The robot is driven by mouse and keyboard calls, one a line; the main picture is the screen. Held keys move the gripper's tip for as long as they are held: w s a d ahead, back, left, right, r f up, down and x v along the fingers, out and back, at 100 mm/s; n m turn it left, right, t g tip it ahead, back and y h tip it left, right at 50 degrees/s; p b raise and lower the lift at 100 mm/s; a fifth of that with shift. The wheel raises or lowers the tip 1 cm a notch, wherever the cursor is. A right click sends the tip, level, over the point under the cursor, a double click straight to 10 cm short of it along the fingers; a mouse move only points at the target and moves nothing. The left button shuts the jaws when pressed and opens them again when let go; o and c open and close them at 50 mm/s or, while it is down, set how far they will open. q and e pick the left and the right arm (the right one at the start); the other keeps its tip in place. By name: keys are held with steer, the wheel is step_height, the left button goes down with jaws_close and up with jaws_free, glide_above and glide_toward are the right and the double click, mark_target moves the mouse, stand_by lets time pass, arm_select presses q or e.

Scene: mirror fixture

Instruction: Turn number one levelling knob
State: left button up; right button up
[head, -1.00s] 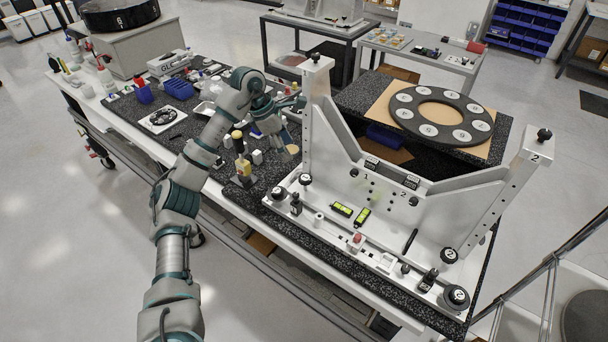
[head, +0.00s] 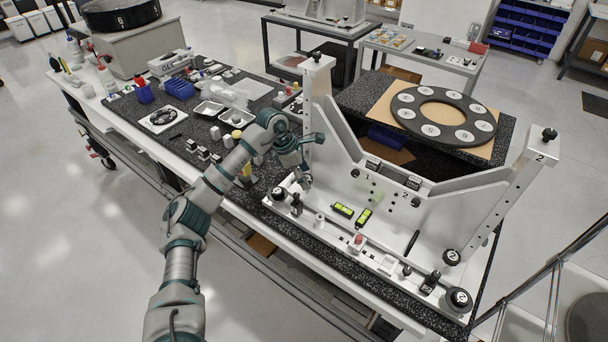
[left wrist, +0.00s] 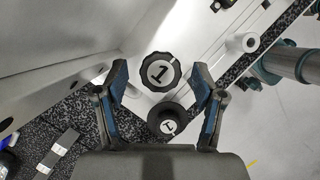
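In the left wrist view, a black scalloped knob with a white face marked 1 (left wrist: 160,72) lies between and beyond my left fingertips. A second round black knob (left wrist: 167,118) with a small white mark sits nearer the palm. My left gripper (left wrist: 160,68) is open, its two blue-padded fingers apart on either side, with nothing held. In the head view my left gripper (head: 308,160) is above the fixture's left end, beside the left upright. It largely hides one knob there; another black knob (head: 278,193) shows at the base's left corner. My right gripper is out of view.
The white mirror fixture (head: 385,225) has two uprights, green levels (head: 363,217) and knobs marked 2 (head: 458,299) at its right end. A black ring plate (head: 443,112) lies behind. Small parts and trays (head: 236,117) stand on the dark bench at left.

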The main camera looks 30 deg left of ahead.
arm_select(q)
steer(key=c, duration=1)
steer(key=shift+s+r+n+t+p, duration=0.15)
steer(key=shift+n+t+p, duration=0.25)
steer(key=shift+n+p, duration=0.5)
steer(key=shift+n+y, duration=0.4)
steer(key=shift+n, duration=0.2)
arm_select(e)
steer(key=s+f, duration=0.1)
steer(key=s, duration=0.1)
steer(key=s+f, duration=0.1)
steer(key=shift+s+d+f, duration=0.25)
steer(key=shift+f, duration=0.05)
arm_select(q)
steer(key=o, duration=1)
steer(key=shift+o, duration=0.7)
steer(key=shift+a, duration=0.1)
steer(key=v, duration=1.1)
steer(key=shift+a+r, duration=0.15)
steer(key=shift+a, duration=0.1)
